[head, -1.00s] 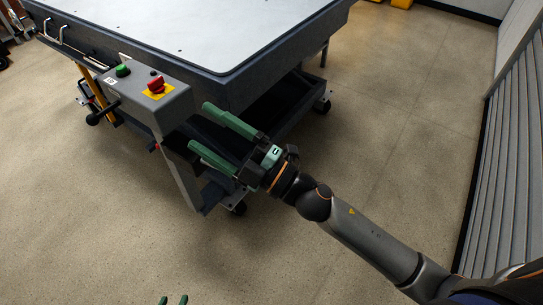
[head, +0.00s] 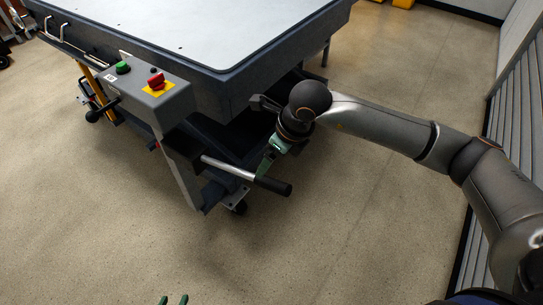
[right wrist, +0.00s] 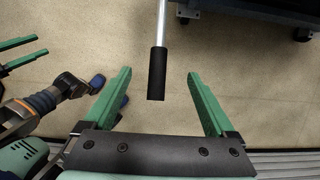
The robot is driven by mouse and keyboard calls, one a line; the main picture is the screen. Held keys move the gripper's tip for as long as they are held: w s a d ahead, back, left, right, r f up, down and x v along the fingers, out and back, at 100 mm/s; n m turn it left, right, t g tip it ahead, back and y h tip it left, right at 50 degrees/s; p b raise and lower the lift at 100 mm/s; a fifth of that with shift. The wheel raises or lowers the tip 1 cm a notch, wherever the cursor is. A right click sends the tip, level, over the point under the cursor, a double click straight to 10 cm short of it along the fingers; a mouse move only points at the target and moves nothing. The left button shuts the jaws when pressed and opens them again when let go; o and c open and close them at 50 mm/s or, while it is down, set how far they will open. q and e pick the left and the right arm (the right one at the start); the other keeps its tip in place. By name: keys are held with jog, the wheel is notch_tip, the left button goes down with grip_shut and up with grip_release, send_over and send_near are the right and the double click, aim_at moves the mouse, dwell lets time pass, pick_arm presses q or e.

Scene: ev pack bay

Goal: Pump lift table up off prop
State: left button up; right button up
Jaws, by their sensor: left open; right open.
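The lift table (head: 225,86) has a pale top and a dark blue-grey body on casters. A pump handle (head: 228,168), a silver bar with a black grip, sticks out from its near end towards the lower right. The handle also shows in the right wrist view (right wrist: 157,75). My right gripper (right wrist: 160,74) is open, its green fingers either side of the black grip in that view; I see no contact. In the head view it is mostly hidden by its wrist. My left gripper (head: 173,300) is open and empty, only its fingertips showing at the bottom edge.
A grey control box (head: 150,92) with a green button and red knob stands at the table's near corner. A yellow bar (head: 94,86) shows under the table's left side. A ribbed grey wall (head: 497,130) is at the right. The front floor is clear.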

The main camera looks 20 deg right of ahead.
aim_at(273, 182)
jog(key=shift+a+f+b, duration=0.1)
jog(key=shift+f+b, duration=2.45)
jog(key=shift+f, duration=2.2)
grip_shut()
